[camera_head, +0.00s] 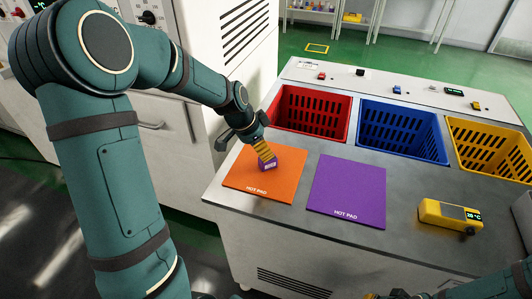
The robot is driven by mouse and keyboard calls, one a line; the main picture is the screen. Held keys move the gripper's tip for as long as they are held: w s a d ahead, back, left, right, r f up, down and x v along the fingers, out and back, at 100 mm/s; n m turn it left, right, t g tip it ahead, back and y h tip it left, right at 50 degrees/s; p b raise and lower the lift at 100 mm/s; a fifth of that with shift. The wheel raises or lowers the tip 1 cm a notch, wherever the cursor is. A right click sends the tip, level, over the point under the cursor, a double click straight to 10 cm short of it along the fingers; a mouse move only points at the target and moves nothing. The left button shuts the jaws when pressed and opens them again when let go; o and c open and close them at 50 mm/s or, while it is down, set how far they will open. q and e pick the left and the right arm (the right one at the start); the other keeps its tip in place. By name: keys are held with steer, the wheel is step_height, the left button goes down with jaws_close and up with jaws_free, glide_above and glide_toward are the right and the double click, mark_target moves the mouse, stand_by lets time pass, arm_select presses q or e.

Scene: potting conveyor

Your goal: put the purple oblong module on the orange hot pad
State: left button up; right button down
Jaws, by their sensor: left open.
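The purple oblong module (270,166) is on the orange hot pad (250,182), near the pad's upper right part. My left gripper (266,154) reaches down from the upper left, its yellow striped fingers at the top of the module. The gripper is open; its fingers hide part of the module, and I cannot tell whether they still touch it. Only a small part of my right arm shows at the bottom right edge, and its gripper is too cut off to read.
A purple hot pad (347,192) lies to the right of the orange one. Red (308,112), blue (401,131) and yellow (488,145) crates stand along the back. A yellow meter (448,214) sits at the right. The grey worktop (305,232) in front is clear.

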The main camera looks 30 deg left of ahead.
arm_select(q)
steer(key=v, duration=0.6)
steer(key=shift+p, duration=0.4)
steer(key=shift+r, duration=0.1)
